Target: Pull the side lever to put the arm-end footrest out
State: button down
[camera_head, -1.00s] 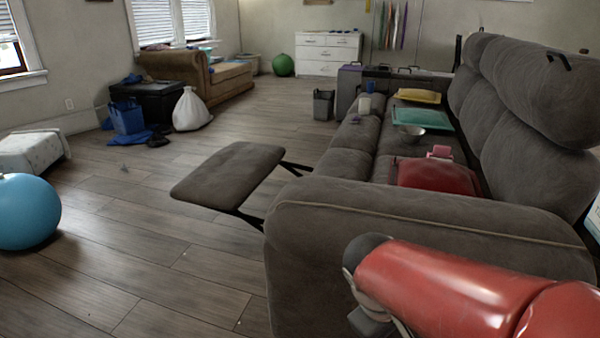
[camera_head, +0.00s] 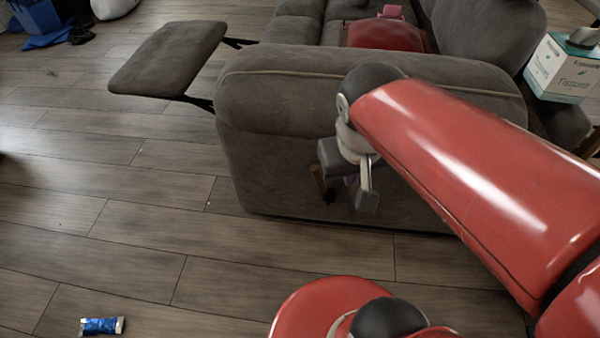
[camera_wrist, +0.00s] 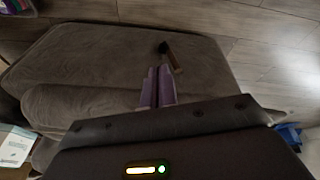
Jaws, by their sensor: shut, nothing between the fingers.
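The grey sofa (camera_head: 290,95) has its near arm end facing me. The footrest (camera_head: 170,58) at this end stands out level on dark struts, above the floor. The side lever (camera_head: 320,182), brown with a black end, is on the lower side of the sofa arm; it also shows in the wrist view (camera_wrist: 173,58). My gripper (camera_head: 350,181) is beside the lever, to its right. In the wrist view, my gripper's purple fingers (camera_wrist: 158,70) are together and empty, with the lever just past their tips on the right. I cannot tell whether they touch it.
A tissue box (camera_head: 562,70) stands at the right behind the sofa arm. A red cushion (camera_head: 385,36) lies on the seat. A blue packet (camera_head: 102,326) lies on the floor at the front left. The wooden floor (camera_head: 130,200) left of the sofa is mostly clear.

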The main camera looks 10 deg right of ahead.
aim_at(322, 186)
jog(key=w+a+f+n+g+h+b, duration=0.1)
jog(key=w+a+f+g+h+b, duration=0.15)
jog(key=w+f+h, duration=0.35)
jog(key=w+a+f+n+g+h+b, duration=0.1)
jog(key=w+a+f+g+h, duration=0.2)
jog(key=w+f, duration=0.5)
jog(key=w+a+f+n+t+h+b, duration=0.1)
jog(key=w+a+f+n+t+h, duration=0.2)
jog(key=a+f+h, duration=0.4)
jog(key=w+a+f+t+h+b, duration=0.1)
jog(key=w+a+f+t+h, duration=0.15)
jog(key=a+f+t, duration=0.55)
jog(key=d+r+g+p, duration=0.1)
jog(key=d+g, duration=0.1)
jog(key=d, duration=1.4)
jog(key=shift+w+r, duration=0.15)
jog(key=shift+r, duration=0.15)
jog(key=shift+g, duration=0.25)
